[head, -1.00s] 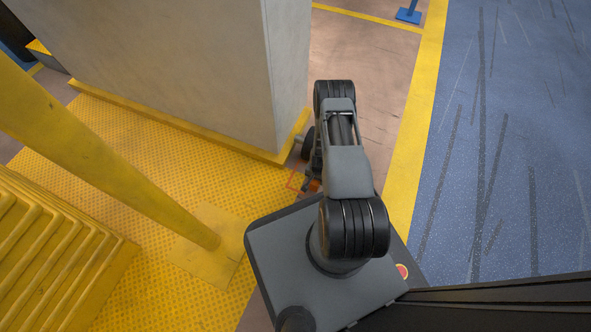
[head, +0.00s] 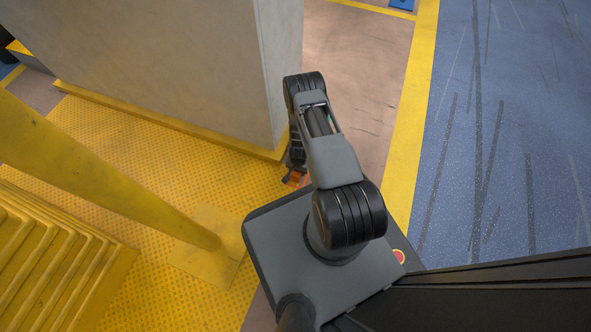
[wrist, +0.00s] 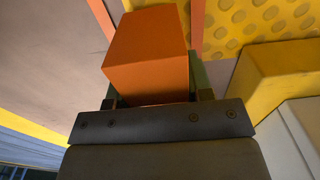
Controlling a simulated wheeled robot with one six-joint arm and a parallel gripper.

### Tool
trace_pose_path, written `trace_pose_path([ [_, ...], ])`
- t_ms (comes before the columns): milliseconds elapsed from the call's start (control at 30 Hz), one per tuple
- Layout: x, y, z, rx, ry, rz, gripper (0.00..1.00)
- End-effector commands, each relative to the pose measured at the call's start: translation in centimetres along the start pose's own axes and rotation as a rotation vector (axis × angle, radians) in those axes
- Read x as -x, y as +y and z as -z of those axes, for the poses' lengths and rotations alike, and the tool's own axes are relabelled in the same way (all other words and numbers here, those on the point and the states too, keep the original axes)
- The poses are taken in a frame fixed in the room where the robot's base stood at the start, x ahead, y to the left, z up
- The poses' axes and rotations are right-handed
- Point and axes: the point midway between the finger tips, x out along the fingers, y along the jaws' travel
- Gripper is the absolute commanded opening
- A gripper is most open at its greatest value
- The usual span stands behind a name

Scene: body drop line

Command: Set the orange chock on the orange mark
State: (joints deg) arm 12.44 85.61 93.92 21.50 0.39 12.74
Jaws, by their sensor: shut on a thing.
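The orange chock (wrist: 150,55) fills the middle of the wrist view, a plain block. My gripper (wrist: 158,97) is shut on it, with a dark finger at each side. The orange mark (wrist: 101,18) shows as thin stripes on the floor beyond the chock, on both its sides; the chock hides the rest. I cannot tell whether the chock touches the floor. In the head view, the chock (head: 294,178) is a small orange patch by the pillar's near corner, partly hidden by my arm, and the mark is not clearly visible.
A grey pillar (head: 170,60) with a yellow base edging (head: 180,124) stands close beside my gripper. A yellow post (head: 110,170) and yellow steps (head: 50,260) are to the left. Brown floor (head: 360,80), a yellow line (head: 408,130) and blue floor (head: 500,140) lie open to the right.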

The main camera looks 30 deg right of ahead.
Motion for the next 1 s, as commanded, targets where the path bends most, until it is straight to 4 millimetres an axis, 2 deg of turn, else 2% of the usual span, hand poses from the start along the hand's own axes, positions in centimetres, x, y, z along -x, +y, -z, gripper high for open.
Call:
trace_pose_path([
  [133, -0.28, 0.53, 0.36, -0.014, 0.000, 0.000, 0.14],
  [567, -0.71, 0.51, 0.37, -0.014, 0.000, 0.001, 0.14],
  [600, -0.78, 0.51, 0.37, -0.014, 0.000, 0.001, 0.48],
  [867, -0.74, 0.51, 0.37, -0.014, 0.000, 0.001, 0.72],
  [1000, -0.74, 0.52, 0.36, -0.014, 0.000, 0.000, 0.72],
])
